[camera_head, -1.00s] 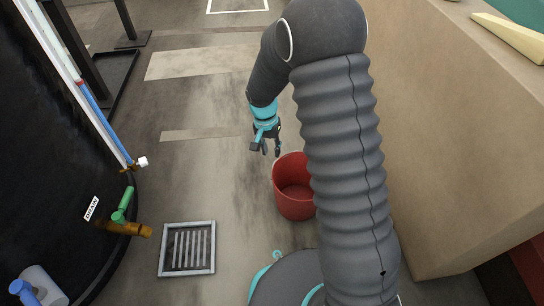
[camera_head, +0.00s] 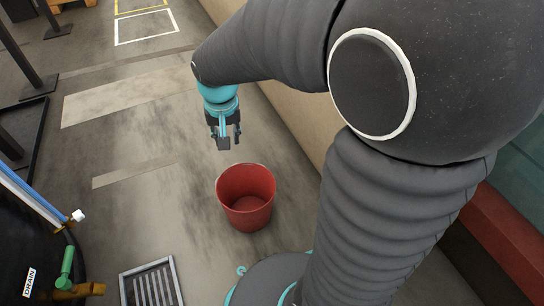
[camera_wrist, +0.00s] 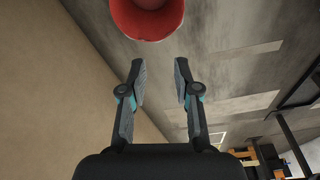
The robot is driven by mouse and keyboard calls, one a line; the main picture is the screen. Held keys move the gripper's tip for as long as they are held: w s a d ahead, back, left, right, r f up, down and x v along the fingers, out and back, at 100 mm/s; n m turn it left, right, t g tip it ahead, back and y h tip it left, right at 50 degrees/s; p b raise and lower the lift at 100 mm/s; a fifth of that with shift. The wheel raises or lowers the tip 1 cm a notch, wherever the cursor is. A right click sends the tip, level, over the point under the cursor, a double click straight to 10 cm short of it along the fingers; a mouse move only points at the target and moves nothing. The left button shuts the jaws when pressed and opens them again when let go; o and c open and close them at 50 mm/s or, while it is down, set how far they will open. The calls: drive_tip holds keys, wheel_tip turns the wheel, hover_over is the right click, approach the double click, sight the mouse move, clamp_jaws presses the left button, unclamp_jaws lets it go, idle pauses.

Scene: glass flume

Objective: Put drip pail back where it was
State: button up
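The red drip pail (camera_head: 245,216) stands upright and looks empty on the concrete floor in the head view. In the wrist view part of the pail (camera_wrist: 147,18) shows at the top edge, beyond the fingertips. My gripper (camera_head: 229,141) is above and beyond the pail in the head picture, apart from it. In the wrist view my gripper (camera_wrist: 160,72) is open, with a clear gap and nothing between its fingers.
A floor drain grate (camera_head: 152,287) lies left of the pail. A dark tank with a green-handled drain valve (camera_head: 67,268) stands at the left. A beige wall (camera_head: 290,115) runs close on the right. A white floor outline (camera_head: 146,27) is far off.

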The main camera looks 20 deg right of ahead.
drive_tip(key=s+d+r+n+t, duration=0.1)
drive_tip(key=s+r, duration=0.3)
drive_tip(key=s, duration=0.4)
drive_tip(key=s+d+r+n+t, duration=0.1)
drive_tip(key=s+d+r+t, duration=0.1)
drive_tip(key=s, duration=0.7)
wheel_tip(320, 180, up, 2)
drive_tip(key=shift+s+d+r+n, duration=0.15)
drive_tip(key=shift+s+d+n, duration=0.15)
drive_tip(key=shift+d, duration=0.35)
